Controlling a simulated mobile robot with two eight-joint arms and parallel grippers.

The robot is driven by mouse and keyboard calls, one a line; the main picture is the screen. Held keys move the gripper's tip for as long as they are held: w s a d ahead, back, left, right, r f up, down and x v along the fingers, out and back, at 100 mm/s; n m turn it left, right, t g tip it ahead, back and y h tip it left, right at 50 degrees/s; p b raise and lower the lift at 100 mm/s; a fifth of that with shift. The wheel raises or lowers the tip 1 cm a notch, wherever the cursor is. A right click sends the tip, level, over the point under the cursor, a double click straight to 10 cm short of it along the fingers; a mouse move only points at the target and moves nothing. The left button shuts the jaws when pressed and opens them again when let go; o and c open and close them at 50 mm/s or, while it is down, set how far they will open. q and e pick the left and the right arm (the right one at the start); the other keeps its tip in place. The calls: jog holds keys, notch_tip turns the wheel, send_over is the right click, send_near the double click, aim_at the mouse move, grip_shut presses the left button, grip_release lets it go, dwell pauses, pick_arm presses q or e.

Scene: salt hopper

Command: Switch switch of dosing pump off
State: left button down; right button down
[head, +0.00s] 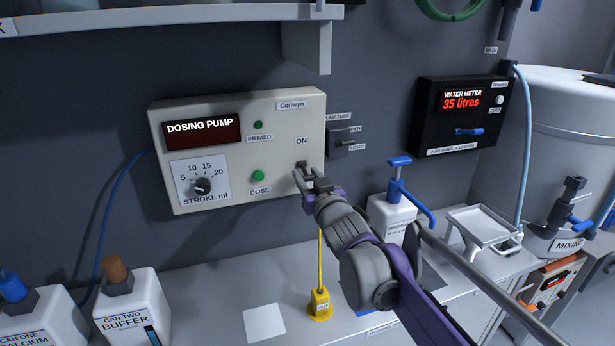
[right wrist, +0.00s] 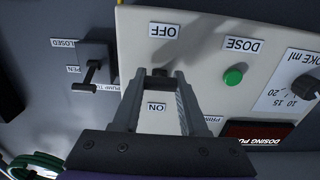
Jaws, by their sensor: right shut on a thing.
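The dosing pump (head: 235,160) is a pale box on the wall with a dark red "DOSING PUMP" display and green PRIMED and DOSE buttons. Its switch (head: 302,165) is at the lower right, below the "ON" label (head: 301,141). My right gripper (head: 305,178) is at the switch, shut on it. In the right wrist view, which is upside down, the fingertips (right wrist: 160,76) meet the panel between the "OFF" label (right wrist: 164,31) and the "ON" label (right wrist: 156,107). The fingers mostly hide the switch, so I cannot tell its position. My left gripper is not in view.
A pump tube valve (head: 342,137) is just right of the pump. A water meter box (head: 463,115) hangs farther right. Below are a white bottle with a blue pump top (head: 391,215), a yellow object (head: 320,303) and a buffer can (head: 133,310). A shelf bracket (head: 307,45) is above.

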jog(key=shift+f+t+p, duration=0.1)
jog(key=shift+t+p, duration=0.2)
jog(key=shift+p, duration=0.25)
jog(key=shift+w+f+t, duration=0.15)
jog(key=shift+t, duration=0.15)
jog(key=shift+f+t+y, duration=0.15)
jog(key=shift+t+y, duration=0.15)
jog(key=shift+c, duration=2.2)
grip_release()
